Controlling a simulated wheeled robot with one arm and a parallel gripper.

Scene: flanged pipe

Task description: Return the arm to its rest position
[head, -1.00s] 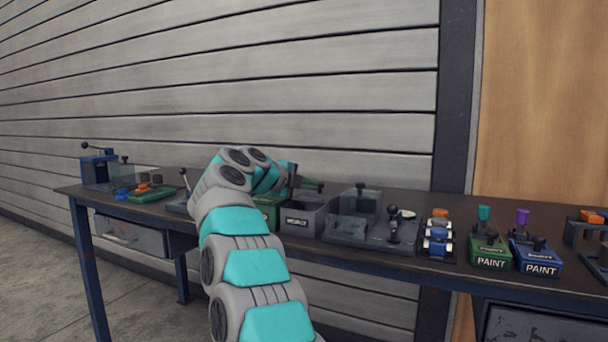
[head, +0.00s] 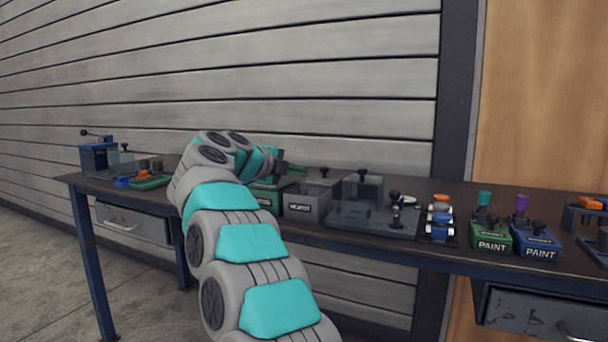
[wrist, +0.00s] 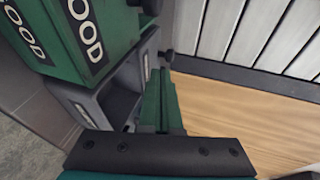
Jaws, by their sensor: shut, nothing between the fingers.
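My arm rises from the bottom of the head view and bends right above the workbench (head: 455,195). My gripper (head: 292,170) is at its end, over the green and grey boxes and partly hidden by my wrist. In the wrist view, my gripper's green fingers (wrist: 160,100) are together with nothing between them. A green box (wrist: 85,30) marked "GOOD" and a grey open box (wrist: 118,100) appear close to the fingers' left in that view. I cannot tell whether the fingers touch them.
A grey bin (head: 308,202) and a dark fixture (head: 375,218) stand right of my gripper. Farther right are a green paint box (head: 491,238) and a blue paint box (head: 537,243). A blue device (head: 95,155) stands at the left end.

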